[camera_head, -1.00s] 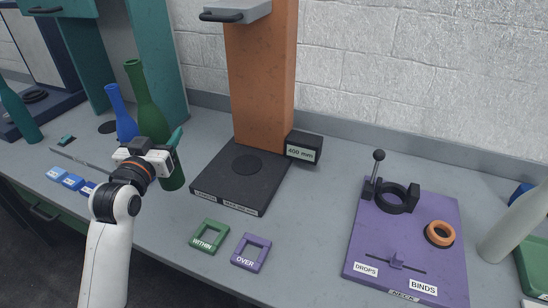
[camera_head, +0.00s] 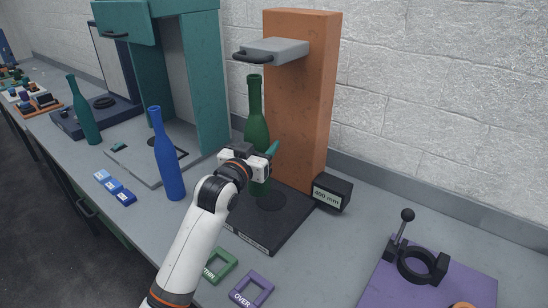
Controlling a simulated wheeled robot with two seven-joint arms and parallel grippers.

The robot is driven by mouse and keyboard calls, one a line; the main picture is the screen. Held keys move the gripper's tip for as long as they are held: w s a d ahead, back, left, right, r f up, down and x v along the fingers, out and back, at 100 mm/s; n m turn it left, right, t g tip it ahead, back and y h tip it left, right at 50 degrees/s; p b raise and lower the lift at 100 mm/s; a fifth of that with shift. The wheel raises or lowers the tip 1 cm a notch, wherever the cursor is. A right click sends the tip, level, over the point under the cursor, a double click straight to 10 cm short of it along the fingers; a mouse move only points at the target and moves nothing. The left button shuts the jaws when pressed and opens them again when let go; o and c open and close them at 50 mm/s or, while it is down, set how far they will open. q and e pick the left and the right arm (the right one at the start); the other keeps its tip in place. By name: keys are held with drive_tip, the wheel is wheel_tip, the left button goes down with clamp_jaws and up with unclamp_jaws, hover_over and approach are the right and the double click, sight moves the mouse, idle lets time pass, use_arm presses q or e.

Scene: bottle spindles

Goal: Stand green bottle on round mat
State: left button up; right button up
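The bottle's base shows below the gripper, over the black base plate (camera_head: 266,233) at the left edge of the dark round mat (camera_head: 272,201). I cannot tell whether the base touches the plate or hangs just above it. My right gripper is not in view.
The orange column (camera_head: 300,110) carries a grey sliding head (camera_head: 276,49) above the bottle. A 400 mm display box (camera_head: 332,192) stands right of the plate. A blue bottle (camera_head: 168,160) stands to the left, near a teal frame (camera_head: 209,85). A purple board (camera_head: 385,288) is at right.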

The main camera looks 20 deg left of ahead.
use_arm(q)
drive_tip(key=w+d+f+p, duration=0.1)
drive_tip(key=w+f, duration=0.4)
drive_tip(key=f, duration=0.1)
drive_tip(key=shift+d+f+p, duration=0.3)
drive_tip(key=shift+d+f, duration=0.1)
drive_tip(key=shift+f, duration=0.1)
drive_tip(key=o, duration=1.3)
drive_tip(key=shift+f, duration=0.15)
drive_tip(key=shift+c, duration=0.2)
drive_tip(key=shift+s, duration=0.1)
drive_tip(key=s+a+b, duration=0.1)
drive_tip(key=s, duration=1.1)
drive_tip(key=shift+a+r, duration=0.2)
drive_tip(key=shift+a, duration=0.05)
